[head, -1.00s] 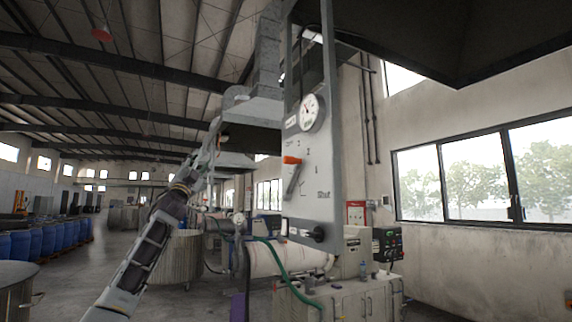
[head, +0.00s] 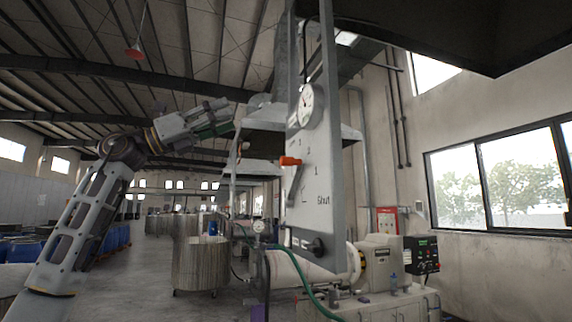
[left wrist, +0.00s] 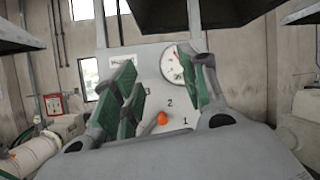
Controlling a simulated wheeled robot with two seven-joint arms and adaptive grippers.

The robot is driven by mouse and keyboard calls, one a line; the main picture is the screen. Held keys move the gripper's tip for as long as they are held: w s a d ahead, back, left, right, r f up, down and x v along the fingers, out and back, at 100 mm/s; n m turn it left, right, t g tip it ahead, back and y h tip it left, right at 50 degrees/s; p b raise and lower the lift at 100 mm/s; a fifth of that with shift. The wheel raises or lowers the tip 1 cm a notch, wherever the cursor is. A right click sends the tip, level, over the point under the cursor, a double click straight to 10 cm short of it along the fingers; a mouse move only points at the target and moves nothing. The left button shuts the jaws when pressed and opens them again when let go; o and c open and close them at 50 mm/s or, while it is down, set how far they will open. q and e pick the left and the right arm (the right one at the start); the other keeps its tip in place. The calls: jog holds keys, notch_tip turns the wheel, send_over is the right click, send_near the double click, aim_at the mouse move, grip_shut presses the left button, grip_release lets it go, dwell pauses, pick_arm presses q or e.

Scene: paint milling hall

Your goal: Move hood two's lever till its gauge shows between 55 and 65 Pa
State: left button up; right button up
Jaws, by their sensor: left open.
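The hood's grey control panel (head: 318,215) stands upright right of centre in the head view, marked with numbers and "Shut". Its lever (head: 290,161) has an orange handle, which also shows below the fingers in the left wrist view (left wrist: 162,118). The round white gauge (head: 305,106) is above the lever; in the left wrist view the gauge (left wrist: 171,64) is partly covered by a finger, and its reading is too small to tell. My left gripper (head: 228,118) is open and empty, left of the panel and apart from the lever, its green-padded fingers pointing at the panel. My right gripper is out of view.
A dark hood canopy (head: 440,35) overhangs the panel. A white cylinder machine (head: 300,272) with a green hose (head: 312,296) stands beneath. A metal vat (head: 200,265) and blue drums (head: 115,238) stand at left. Open air lies between gripper and panel.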

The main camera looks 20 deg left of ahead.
aim_at(286, 162)
pick_arm(q)
notch_tip(286, 162, down, 10)
jog(key=w+d+m+g+y, duration=0.1)
jog(key=d+y, duration=0.1)
jog(key=y, duration=0.3)
jog(key=shift+w+g, duration=0.3)
jog(key=shift+w, duration=0.05)
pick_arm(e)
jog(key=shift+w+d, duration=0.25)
pick_arm(q)
jog(key=shift+r, duration=0.1)
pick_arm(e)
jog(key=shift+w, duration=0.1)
pick_arm(q)
jog(key=p+x, duration=0.3)
jog(key=x, duration=1.1)
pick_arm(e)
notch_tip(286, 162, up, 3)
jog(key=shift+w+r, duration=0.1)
pick_arm(q)
jog(key=shift+s, duration=0.1)
jog(key=shift+c, duration=0.3)
grip_shut()
